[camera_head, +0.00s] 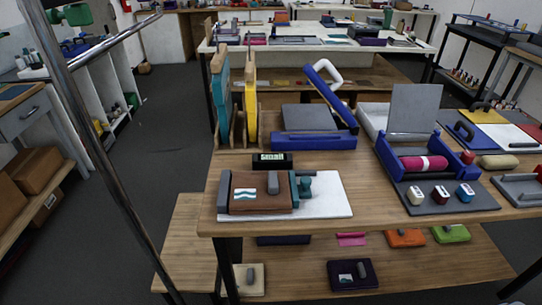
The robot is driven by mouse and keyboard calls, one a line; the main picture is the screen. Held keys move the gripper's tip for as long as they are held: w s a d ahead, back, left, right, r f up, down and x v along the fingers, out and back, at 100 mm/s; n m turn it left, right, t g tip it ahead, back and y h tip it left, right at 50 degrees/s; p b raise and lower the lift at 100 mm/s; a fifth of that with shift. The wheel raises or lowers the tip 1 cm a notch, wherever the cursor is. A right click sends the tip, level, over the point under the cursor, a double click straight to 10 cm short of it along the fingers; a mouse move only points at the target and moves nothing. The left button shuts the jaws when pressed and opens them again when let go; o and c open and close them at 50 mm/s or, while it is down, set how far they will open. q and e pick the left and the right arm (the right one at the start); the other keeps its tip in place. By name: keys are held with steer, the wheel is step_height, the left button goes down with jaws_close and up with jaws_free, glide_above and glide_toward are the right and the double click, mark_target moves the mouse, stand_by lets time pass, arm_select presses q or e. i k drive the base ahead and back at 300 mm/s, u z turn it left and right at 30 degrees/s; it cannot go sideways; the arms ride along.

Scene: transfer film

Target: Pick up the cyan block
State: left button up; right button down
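Three small blocks stand in a row on a dark grey tray (474,207) at the right front of the wooden table. The right one is a white block with blue-cyan faces (465,194); it is the nearest match to a cyan block. All three rest on the tray, apart from each other. Neither of my grippers is in view.
A blue holder (395,163) with a pink roll (423,164) stands just behind the blocks. A brown press (262,192) on a white board (325,207) is at the left front of the table (372,216). A metal pole (92,140) crosses the left side.

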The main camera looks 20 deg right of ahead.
mark_target(463, 191)
steer(key=z, duration=2.1)
